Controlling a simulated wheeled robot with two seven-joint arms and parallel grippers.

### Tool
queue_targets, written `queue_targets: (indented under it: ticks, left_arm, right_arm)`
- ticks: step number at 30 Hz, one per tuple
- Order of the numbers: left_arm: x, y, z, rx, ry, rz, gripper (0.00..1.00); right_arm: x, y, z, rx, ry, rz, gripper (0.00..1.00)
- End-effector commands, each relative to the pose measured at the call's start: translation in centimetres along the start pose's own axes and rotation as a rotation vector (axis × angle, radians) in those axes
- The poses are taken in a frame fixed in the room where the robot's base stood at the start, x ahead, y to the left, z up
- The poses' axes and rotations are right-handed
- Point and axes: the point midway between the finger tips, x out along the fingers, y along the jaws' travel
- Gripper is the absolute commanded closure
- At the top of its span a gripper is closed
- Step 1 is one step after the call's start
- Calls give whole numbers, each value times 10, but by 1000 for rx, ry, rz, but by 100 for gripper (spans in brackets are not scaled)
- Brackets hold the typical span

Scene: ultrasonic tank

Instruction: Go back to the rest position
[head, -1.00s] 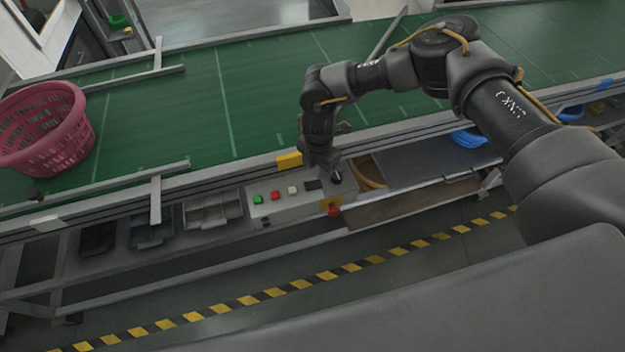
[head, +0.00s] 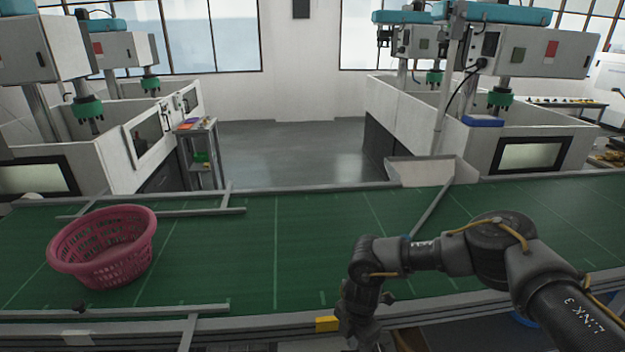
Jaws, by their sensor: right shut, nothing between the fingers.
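My right arm comes in from the lower right and bends over the near edge of the green conveyor (head: 300,240). My right gripper (head: 352,335) points down at the conveyor's near rail, beside a yellow block (head: 327,324). It is shut and empty, and its tips are partly cut off or hidden at the bottom of the picture. My left arm and gripper are not in view.
A pink basket (head: 104,250) stands on the conveyor at the left. Metal guide rails (head: 150,310) lie on the belt near it. White machines (head: 100,135) stand behind at both sides, with open floor (head: 285,150) between them. The middle of the belt is clear.

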Motion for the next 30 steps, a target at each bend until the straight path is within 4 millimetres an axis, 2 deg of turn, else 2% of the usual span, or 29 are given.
queue_targets:
  ticks: [2, 5, 6, 8, 9, 12, 15, 17, 19, 21, 23, 26, 27, 30]
  left_arm:
    - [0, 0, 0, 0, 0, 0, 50]
    - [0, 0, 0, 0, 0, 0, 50]
    - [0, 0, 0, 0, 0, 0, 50]
    - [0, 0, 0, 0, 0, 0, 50]
    - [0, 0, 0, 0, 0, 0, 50]
    - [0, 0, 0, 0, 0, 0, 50]
    - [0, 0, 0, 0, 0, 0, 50]
    - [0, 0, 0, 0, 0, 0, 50]
    - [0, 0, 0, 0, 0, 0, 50]
    - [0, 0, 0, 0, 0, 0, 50]
    - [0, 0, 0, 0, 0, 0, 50]
    - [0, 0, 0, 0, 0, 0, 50]
    - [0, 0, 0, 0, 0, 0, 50]
    - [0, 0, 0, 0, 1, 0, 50]
  right_arm:
    - [16, -1, -37, -34, 67, 28, 100]
    - [34, -1, -105, -77, 194, 103, 100]
    - [38, 0, -138, -87, 255, 145, 100]
    - [37, 2, -188, -85, 355, 222, 100]
    - [32, 3, -220, -70, 425, 278, 100]
    - [5, 10, -284, 27, 582, 426, 100]
    - [-29, 20, -312, 196, 695, 559, 100]
    - [-47, 24, -312, 326, 739, 624, 100]
    - [-63, 26, -298, 500, 765, 684, 100]
    - [-70, 21, -271, 690, 763, 722, 100]
    - [-69, 9, -242, 862, 738, 734, 100]
    - [-54, -29, -186, 1155, 657, 714, 100]
    - [-44, -50, -165, 1269, 612, 693, 100]
    - [-24, -106, -124, 1489, 500, 629, 100]
